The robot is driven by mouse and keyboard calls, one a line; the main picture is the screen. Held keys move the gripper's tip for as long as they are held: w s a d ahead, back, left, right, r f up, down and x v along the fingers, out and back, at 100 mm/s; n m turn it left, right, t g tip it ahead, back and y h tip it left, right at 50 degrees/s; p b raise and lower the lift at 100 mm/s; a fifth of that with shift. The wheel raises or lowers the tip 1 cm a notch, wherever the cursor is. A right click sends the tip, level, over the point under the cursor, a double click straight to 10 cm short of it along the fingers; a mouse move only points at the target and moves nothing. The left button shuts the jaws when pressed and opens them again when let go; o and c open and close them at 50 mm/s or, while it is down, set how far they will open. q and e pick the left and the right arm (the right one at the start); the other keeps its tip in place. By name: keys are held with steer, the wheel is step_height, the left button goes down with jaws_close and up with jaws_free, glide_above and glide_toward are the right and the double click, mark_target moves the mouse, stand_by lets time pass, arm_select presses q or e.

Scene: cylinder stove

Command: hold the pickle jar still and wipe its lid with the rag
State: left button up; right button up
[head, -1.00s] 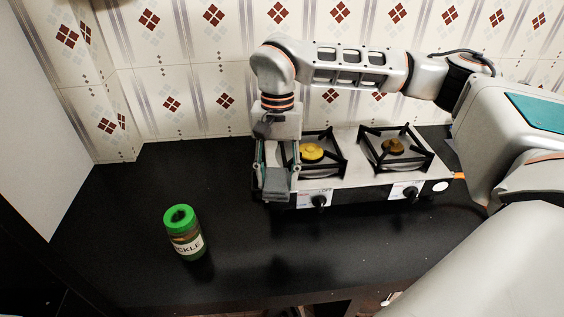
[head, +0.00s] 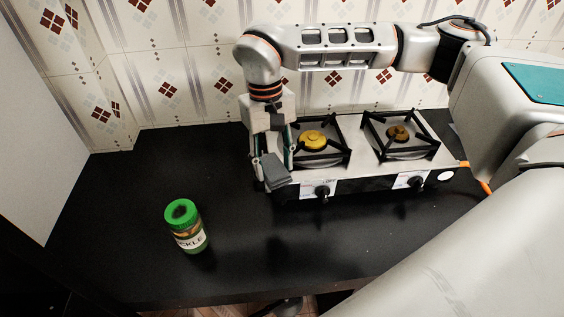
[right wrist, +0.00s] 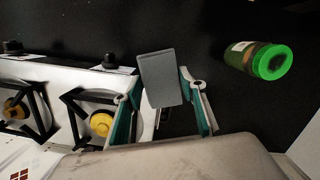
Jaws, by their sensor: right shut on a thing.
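The pickle jar (head: 187,228) stands upright on the black counter at the left in the head view, with a green lid (head: 181,212) and a white label. It also shows at the upper right of the right wrist view (right wrist: 257,58). My right gripper (head: 272,175) is at the left end of the stove, behind and to the right of the jar and apart from it. It is shut on the grey rag (right wrist: 160,79), a flat rectangular pad that hangs between its fingers. The rag also shows in the head view (head: 274,168). My left gripper is not in view.
A two-burner stove (head: 345,185) with black grates and two knobs stands to the right, close beside my right gripper. A tiled wall (head: 170,90) runs behind the counter (head: 110,220). The counter around the jar is clear.

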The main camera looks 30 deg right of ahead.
steer(key=w+a+r+m, duration=0.1)
steer(key=w+a+m, duration=0.15)
steer(key=a, duration=0.75)
steer(key=m, duration=0.3)
glide_toward(179, 213)
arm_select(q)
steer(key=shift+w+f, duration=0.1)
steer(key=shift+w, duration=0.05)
arm_select(e)
steer(key=shift+s+d+r+y, duration=0.2)
steer(key=shift+s+r+y, duration=0.15)
steer(key=shift+y, duration=0.05)
steer(key=shift+f, duration=2.95)
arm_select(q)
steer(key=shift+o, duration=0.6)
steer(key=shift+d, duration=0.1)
